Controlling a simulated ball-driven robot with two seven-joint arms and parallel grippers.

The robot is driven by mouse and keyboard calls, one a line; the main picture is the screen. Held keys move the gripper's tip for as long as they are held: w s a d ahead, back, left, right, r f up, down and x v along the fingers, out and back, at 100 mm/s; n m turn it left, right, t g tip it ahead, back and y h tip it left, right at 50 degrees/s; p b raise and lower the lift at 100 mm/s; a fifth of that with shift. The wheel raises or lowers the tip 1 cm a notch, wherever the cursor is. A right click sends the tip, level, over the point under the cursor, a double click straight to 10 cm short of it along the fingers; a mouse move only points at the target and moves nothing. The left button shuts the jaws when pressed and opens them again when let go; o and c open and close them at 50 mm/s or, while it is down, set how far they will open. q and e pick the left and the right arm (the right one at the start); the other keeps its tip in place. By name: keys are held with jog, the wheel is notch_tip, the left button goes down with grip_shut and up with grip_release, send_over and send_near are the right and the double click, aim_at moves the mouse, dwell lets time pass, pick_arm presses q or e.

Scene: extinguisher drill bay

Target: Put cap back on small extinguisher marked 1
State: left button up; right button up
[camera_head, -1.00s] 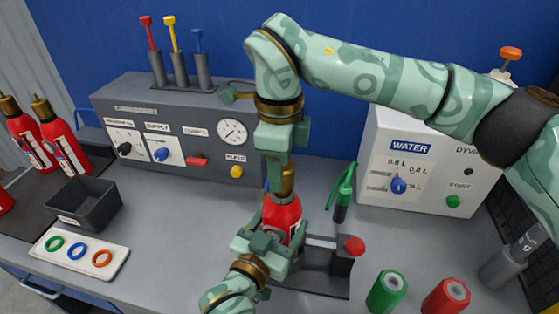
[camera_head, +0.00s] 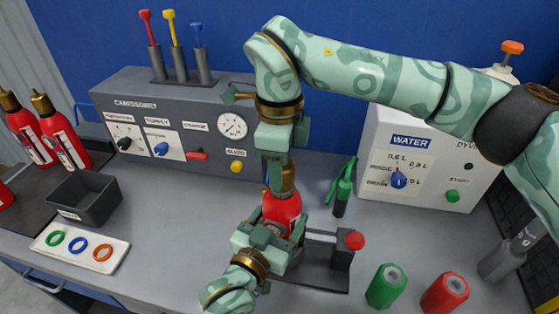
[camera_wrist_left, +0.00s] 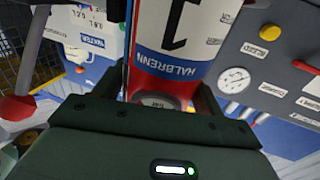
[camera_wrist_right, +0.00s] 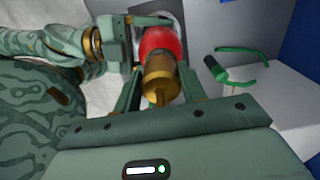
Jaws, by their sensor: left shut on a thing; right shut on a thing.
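A small red extinguisher (camera_head: 280,207) stands upright at the bench's middle. A large black 1 shows on its white label in the left wrist view (camera_wrist_left: 178,28). My left gripper (camera_head: 270,234) is shut around its body from the front. My right gripper (camera_head: 279,168) points down from above, shut on the brass cap (camera_wrist_right: 160,78). The cap is right at the top of the red bottle; its joint is partly hidden, so I cannot tell whether it is fully seated.
A dark stand with a red knob (camera_head: 355,240) is just right of the extinguisher. Green (camera_head: 386,287) and red (camera_head: 445,293) cylinders stand at front right. A grey control box (camera_head: 200,120) and white water box (camera_head: 430,160) are behind. A ring tray (camera_head: 80,247) lies left.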

jog(key=m, duration=0.4)
jog(key=shift+w, duration=0.1)
jog(key=m, duration=0.6)
jog(key=shift+w+d, duration=0.1)
jog(key=shift+w, duration=0.05)
jog(key=m, duration=0.6)
jog(key=shift+d, duration=0.15)
jog(key=m, duration=0.6)
jog(key=shift+d+m, duration=0.2)
jog(key=shift+m, duration=0.2)
jog(key=m, duration=0.6)
jog(key=shift+d, duration=0.1)
jog(key=m, duration=0.6)
jog(key=shift+s+m, duration=0.25)
jog(key=shift+m, duration=0.05)
jog(key=m, duration=0.6)
jog(key=shift+s+f, duration=0.1)
jog(key=shift+s+m, duration=0.1)
jog(key=shift+m, duration=2)
jog(key=o, duration=1.1)
